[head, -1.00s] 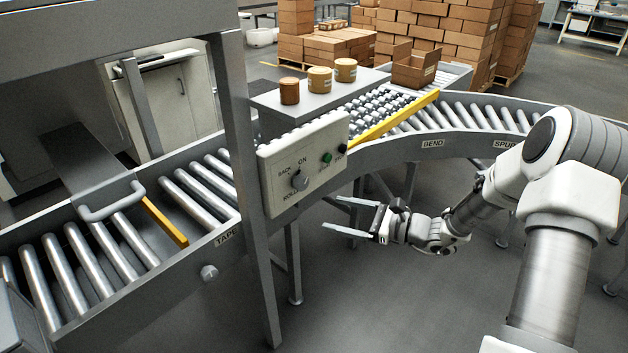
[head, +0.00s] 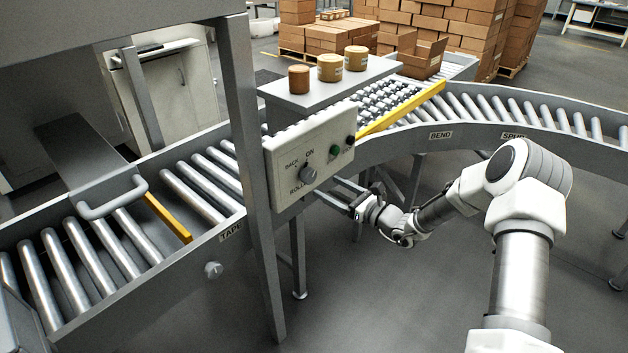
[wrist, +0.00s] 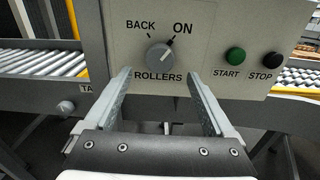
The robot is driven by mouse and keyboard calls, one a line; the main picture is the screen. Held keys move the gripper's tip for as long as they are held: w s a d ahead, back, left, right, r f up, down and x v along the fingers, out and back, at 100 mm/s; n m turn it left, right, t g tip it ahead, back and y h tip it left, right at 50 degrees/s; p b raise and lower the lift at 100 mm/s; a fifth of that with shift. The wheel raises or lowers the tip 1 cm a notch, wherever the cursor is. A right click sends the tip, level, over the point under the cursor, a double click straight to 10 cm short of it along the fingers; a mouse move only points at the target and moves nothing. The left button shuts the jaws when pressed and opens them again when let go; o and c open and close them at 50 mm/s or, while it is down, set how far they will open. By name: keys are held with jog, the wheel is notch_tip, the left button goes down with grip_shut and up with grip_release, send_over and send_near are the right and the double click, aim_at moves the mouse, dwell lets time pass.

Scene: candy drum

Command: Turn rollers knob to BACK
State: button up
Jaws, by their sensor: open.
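The rollers knob (wrist: 160,57) is a round grey dial on a pale control panel (wrist: 215,75). Its pointer is turned up and right, toward the ON label; the BACK label is at upper left. In the head view the knob (head: 308,174) sits on the panel's lower left part. My gripper (wrist: 163,80) is open, its two fingers apart below and to either side of the knob, with nothing between them. In the head view my gripper (head: 322,188) is close to the panel's lower edge. Whether the fingertips touch the panel cannot be told.
A green START button (wrist: 235,56) and a black STOP button (wrist: 272,60) are right of the knob. A grey post (head: 250,170) stands left of the panel. Roller conveyors run on both sides. Three tubs stand on a grey shelf (head: 325,88) behind the panel.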

aim_at(312, 178)
jog(key=x, duration=0.6)
jog(key=shift+w+a, duration=0.2)
jog(key=shift+a, duration=0.1)
jog(key=c, duration=1.4)
